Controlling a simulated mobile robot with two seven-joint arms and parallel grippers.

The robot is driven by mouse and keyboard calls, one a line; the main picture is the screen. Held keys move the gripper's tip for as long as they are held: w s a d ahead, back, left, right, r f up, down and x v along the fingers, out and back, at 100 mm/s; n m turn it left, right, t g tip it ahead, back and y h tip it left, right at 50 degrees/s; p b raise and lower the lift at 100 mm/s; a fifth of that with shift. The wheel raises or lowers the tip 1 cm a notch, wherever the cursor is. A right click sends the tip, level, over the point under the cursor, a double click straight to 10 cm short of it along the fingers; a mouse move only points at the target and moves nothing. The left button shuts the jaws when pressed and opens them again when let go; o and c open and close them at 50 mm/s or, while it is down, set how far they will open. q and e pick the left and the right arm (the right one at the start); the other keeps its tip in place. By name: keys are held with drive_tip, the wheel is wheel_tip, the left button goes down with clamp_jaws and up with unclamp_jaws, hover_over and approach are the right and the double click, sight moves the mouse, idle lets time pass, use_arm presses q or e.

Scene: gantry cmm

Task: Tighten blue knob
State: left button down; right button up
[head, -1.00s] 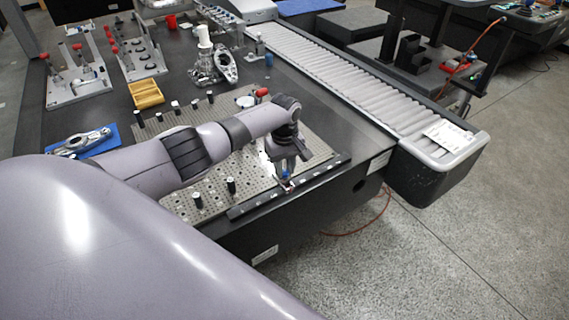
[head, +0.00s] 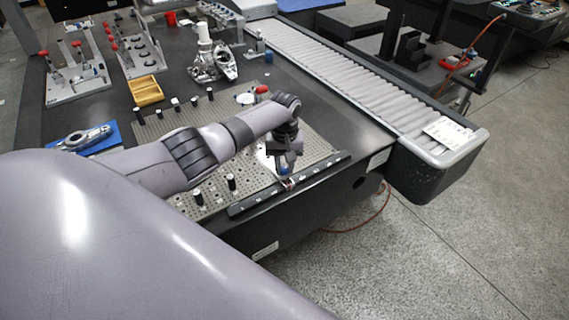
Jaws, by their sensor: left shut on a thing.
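My left gripper (head: 287,178) points down at the front edge of the perforated fixture plate (head: 318,145), next to the dark rail (head: 325,167) along that edge. It is shut on a small blue thing, which I take for the blue knob (head: 284,169). Only a little blue shows at the fingers, and the gripper hides the rest. I cannot tell how the knob is seated. My right gripper is out of view.
Several black posts stand on the plate, two (head: 231,182) near my left forearm. A red-ended part (head: 261,89) lies behind the wrist. A yellow tray (head: 146,91), a white-topped metal part (head: 205,62) and a roller conveyor (head: 345,75) lie beyond.

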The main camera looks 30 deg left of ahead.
sight(285, 168)
use_arm(q)
drive_tip(key=c, duration=0.9)
unclamp_jaws()
drive_tip(key=shift+r, duration=3.65)
